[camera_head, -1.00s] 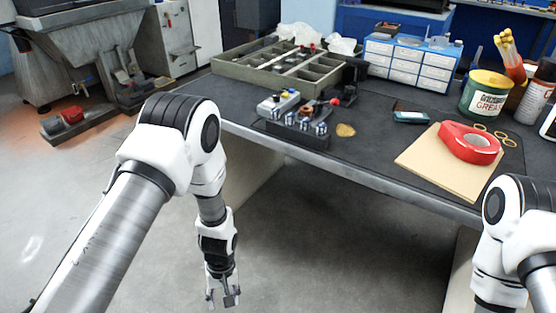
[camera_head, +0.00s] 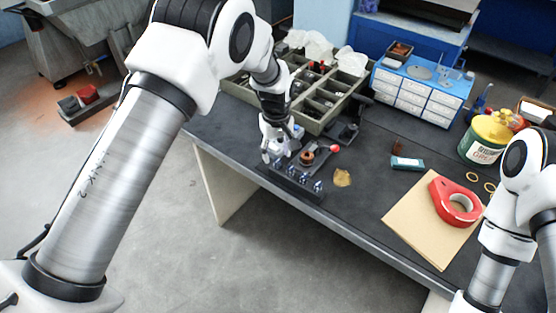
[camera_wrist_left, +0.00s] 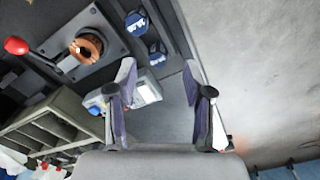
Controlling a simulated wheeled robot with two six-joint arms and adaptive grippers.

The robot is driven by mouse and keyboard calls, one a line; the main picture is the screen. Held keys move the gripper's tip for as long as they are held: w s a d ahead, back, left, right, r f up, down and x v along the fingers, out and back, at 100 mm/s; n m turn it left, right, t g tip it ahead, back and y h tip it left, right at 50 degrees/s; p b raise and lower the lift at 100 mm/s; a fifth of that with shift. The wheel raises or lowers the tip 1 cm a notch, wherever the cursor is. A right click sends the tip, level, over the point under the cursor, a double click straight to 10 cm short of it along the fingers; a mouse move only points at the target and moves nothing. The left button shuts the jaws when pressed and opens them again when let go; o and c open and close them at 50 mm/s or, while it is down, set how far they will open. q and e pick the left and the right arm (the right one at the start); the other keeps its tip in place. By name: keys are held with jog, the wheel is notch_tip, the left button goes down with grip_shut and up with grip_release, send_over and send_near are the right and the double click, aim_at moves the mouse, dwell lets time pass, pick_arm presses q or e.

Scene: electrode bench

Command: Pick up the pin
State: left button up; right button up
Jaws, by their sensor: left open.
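My left gripper (camera_head: 278,157) is open over the left end of the dark electrode rack (camera_head: 297,184), near the bench's front edge. In the left wrist view its two fingers (camera_wrist_left: 164,100) stand apart with a grey box (camera_wrist_left: 146,90) and bare dark surface visible behind the gap. Several blue-and-white capped electrodes (camera_head: 304,178) stand in the rack; two caps (camera_wrist_left: 157,54) show beyond the fingers in the wrist view. I cannot make out for certain which part is the pin; the gripper hides some of this area. My right gripper is out of view.
A copper ring fixture (camera_head: 307,158) with a red-knobbed lever (camera_head: 334,149) stands close to the left gripper. A divided grey tray (camera_head: 324,113) lies behind. Red tape (camera_head: 437,188) rests on cardboard (camera_head: 408,222) to the right. The dark bench front-centre (camera_head: 362,197) is clear.

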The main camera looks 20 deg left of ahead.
aim_at(277, 160)
pick_arm(q)
jog(key=f, duration=0.4)
jog(key=shift+w+f, duration=0.1)
jog(key=shift+w, duration=0.3)
jog(key=shift+s+r, duration=0.2)
jog(key=shift+c, duration=0.3)
grip_shut()
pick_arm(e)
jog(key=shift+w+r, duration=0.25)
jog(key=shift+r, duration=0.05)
pick_arm(q)
jog(key=shift+w+r+p, duration=0.1)
jog(key=shift+r+p, duration=0.5)
jog(key=shift+p, duration=0.15)
notch_tip(277, 160, up, 3)
jog(key=shift+f+p, duration=0.15)
jog(key=shift+p, duration=1)
jog(key=s+d+r+p, duration=0.1)
jog(key=s+d+p, duration=0.7)
jog(key=s+p, duration=0.6)
jog(key=p, duration=0.3)
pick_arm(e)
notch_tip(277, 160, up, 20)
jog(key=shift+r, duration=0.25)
